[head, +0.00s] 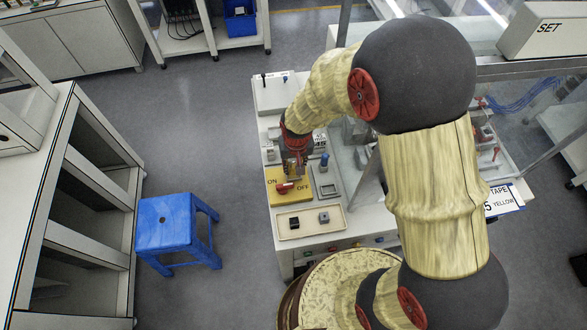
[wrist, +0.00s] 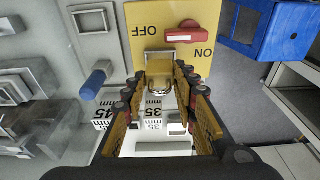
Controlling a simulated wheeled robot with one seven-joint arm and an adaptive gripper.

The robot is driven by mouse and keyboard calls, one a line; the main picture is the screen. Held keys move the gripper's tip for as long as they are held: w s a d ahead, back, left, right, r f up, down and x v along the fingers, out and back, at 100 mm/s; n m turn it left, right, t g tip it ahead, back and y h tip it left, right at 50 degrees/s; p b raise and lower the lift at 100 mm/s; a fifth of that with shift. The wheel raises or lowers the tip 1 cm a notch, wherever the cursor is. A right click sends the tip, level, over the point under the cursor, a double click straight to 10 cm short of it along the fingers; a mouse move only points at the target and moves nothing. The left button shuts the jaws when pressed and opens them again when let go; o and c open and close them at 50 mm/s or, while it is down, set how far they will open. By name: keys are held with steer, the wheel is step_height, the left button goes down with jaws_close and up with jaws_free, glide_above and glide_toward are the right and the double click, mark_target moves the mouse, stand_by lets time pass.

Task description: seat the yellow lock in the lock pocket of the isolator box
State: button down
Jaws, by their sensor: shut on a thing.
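The isolator box is a yellow panel marked ON and OFF (head: 280,199), also at the top of the wrist view (wrist: 145,20). Its red handle (wrist: 187,31) lies across between the words; it also shows in the head view (head: 285,187). My gripper (wrist: 172,74) is shut on the yellow lock (wrist: 172,84), whose metal shackle shows between the fingers. In the head view my gripper (head: 294,170) is over the box's back edge, where the lock is too hidden to make out. The lock is beside the box's edge below the handle; I cannot tell whether it touches the pocket.
A blue-handled part (wrist: 95,80) and a grey square frame (wrist: 92,20) stand left of my gripper in the wrist view. A beige tray (head: 336,227) with a black and a grey piece lies in front of the box. A blue stool (head: 176,222) stands on the floor.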

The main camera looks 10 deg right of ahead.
steer(key=shift+w+f, duration=0.3)
steer(key=shift+f, duration=0.05)
steer(key=shift+a+f+b, duration=0.1)
steer(key=shift+f+b, duration=0.3)
steer(key=shift+f, duration=1.2)
steer(key=shift+f, duration=0.1)
steer(key=c, duration=1.4)
jaws_free()
step_height(320, 180, up, 12)
steer(key=s+p, duration=0.2)
step_height(320, 180, up, 16)
steer(key=t, duration=0.2)
glide_above(294, 168)
steer(key=s+d, duration=0.6)
steer(key=shift+t, duration=0.9)
steer(key=s+d+r, duration=0.1)
steer(key=s+r, duration=0.2)
steer(key=s, duration=0.1)
steer(key=s+d+r, duration=0.1)
steer(key=s+r, duration=0.2)
steer(key=s, duration=0.1)
steer(key=s+d+r, duration=0.2)
steer(key=s+r, duration=0.1)
steer(key=s, duration=0.1)
